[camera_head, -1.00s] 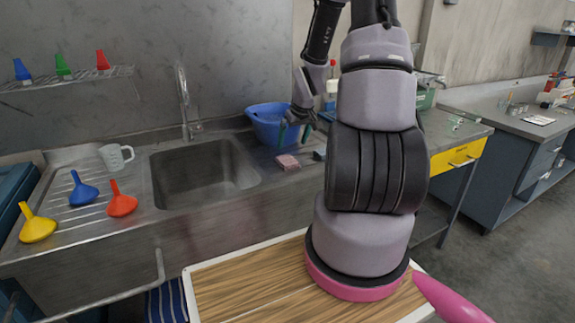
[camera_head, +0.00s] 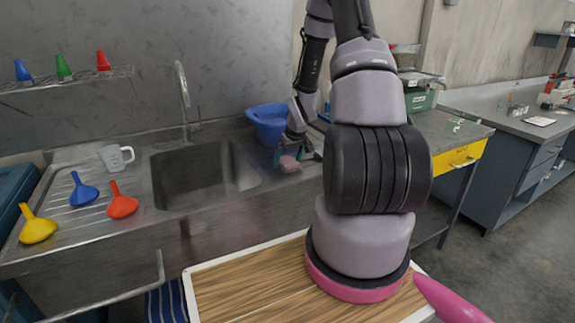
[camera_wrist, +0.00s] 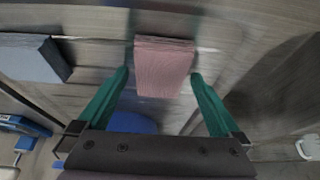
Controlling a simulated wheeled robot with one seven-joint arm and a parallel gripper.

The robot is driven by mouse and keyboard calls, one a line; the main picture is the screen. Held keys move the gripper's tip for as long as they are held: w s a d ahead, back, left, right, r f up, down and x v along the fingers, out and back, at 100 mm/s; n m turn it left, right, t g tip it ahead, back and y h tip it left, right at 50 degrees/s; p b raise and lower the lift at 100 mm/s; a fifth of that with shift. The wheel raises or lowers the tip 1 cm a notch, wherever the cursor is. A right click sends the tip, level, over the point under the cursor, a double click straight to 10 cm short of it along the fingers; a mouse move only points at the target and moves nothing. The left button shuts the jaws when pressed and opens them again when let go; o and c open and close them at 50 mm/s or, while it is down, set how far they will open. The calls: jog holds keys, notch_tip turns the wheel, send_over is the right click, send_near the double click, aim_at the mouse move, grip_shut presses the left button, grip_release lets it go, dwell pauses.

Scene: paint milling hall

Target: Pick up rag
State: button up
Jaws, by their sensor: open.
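The rag (camera_head: 289,167) is a small pink folded cloth on the steel counter to the right of the sink. It also shows in the wrist view (camera_wrist: 163,66), in the upper middle. My gripper (camera_head: 289,155) is open and empty, right at the rag in the head view. In the wrist view its green fingers stand one on each side of the rag's near end. I cannot tell whether they touch it.
A grey-blue block (camera_wrist: 30,58) lies to the left of the rag in the wrist view. A blue basin (camera_head: 268,127) stands on the counter behind the rag. The sink (camera_head: 203,172) is to the left, with a jug (camera_head: 116,157) and several funnels beyond it.

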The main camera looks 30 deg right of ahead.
jog(key=shift+f, duration=0.25)
dwell(0.4)
jog(key=c, duration=1.3)
jog(key=shift+r, duration=0.1)
jog(key=shift+c, duration=0.2)
